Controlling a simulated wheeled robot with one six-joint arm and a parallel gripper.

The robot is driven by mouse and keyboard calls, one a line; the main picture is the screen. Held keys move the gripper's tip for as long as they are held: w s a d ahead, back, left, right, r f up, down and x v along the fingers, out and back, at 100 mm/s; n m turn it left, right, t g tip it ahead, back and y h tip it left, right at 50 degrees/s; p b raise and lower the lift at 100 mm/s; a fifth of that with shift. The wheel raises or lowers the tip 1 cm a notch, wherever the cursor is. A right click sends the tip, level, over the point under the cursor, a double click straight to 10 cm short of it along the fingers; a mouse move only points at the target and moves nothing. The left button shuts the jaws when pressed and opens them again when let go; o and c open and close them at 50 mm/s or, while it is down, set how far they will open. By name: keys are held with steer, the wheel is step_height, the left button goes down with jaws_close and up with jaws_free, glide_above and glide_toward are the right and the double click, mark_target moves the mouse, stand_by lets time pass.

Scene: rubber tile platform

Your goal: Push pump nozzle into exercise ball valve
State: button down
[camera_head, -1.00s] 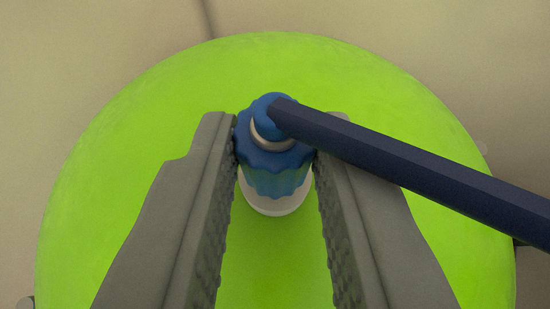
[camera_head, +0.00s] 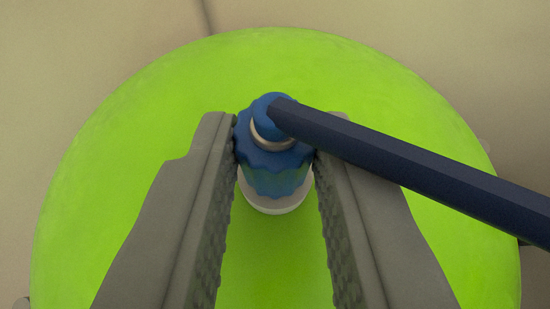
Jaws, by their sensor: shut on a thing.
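The green exercise ball (camera_head: 150,140) fills most of the view. My gripper (camera_head: 275,150) is shut on the blue pump nozzle (camera_head: 275,165), with one grey finger on each side of its ribbed collar. A dark blue hose (camera_head: 410,165) leads from the nozzle's top to the right edge, passing over the right finger. A white round piece (camera_head: 275,207) shows just below the nozzle, against the ball; it looks like the valve. The nozzle's tip is hidden, so I cannot tell whether it is in the valve.
The beige tiled floor (camera_head: 90,50) lies behind the ball, with a dark seam at the top. Small grey parts show at the ball's edge at lower left and right, mostly hidden. No other obstacle shows near the nozzle.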

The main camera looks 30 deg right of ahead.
steer(key=shift+f, duration=0.15)
stand_by(0.5)
steer(key=c, duration=1.1)
jaws_free()
steer(key=shift+c, duration=0.2)
steer(key=shift+v, duration=3)
